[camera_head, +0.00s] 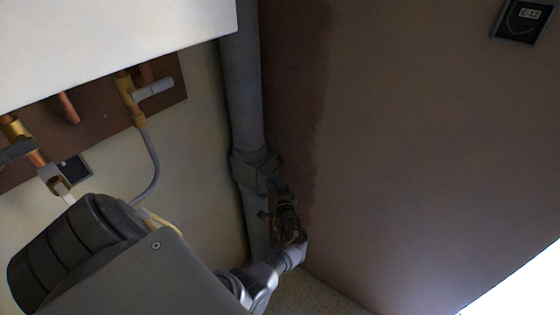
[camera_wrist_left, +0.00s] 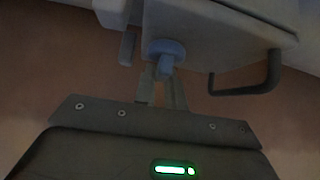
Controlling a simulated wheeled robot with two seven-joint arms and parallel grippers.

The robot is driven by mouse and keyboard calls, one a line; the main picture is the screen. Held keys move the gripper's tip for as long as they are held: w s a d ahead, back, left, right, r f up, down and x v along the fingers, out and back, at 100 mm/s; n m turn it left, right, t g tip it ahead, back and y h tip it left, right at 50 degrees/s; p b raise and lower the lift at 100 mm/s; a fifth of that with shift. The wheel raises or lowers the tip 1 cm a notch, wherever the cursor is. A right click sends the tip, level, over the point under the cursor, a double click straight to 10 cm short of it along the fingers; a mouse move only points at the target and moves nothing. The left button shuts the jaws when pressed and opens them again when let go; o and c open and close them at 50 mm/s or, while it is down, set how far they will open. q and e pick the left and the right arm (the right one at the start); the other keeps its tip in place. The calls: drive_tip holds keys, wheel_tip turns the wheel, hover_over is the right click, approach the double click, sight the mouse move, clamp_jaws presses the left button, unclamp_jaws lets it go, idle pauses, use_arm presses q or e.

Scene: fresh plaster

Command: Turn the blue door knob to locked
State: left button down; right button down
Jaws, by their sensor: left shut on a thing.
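The blue door knob (camera_wrist_left: 166,48) shows in the left wrist view, round with a narrow grip part pointing toward my gripper. It sits on a pale fitting (camera_wrist_left: 220,35). My left gripper (camera_wrist_left: 164,75) has its two fingers at either side of the knob's grip part, shut on it. In the head view my left gripper (camera_head: 282,198) is a small dark shape beside the grey pipe; the knob cannot be made out there. Whether the knob stands at locked cannot be read. My right gripper is not in view.
A dark bar handle (camera_wrist_left: 252,86) sticks out right of the knob in the left wrist view. In the head view a vertical grey pipe (camera_head: 243,90) runs down the corner, with copper pipes (camera_head: 68,107) on a brown board at left. The brown wall (camera_head: 420,150) at right is mostly bare.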

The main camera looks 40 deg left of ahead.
use_arm(q)
drive_tip(key=shift+s+a+f, duration=0.25)
drive_tip(key=shift+s+f, duration=0.05)
drive_tip(key=shift+s, duration=0.1)
drive_tip(key=c, duration=1.5)
unclamp_jaws()
drive_tip(key=shift+o, duration=0.2)
drive_tip(key=shift+r, duration=0.25)
drive_tip(key=v, duration=1)
drive_tip(key=shift+s+d+r, duration=0.2)
drive_tip(key=shift+d, duration=0.15)
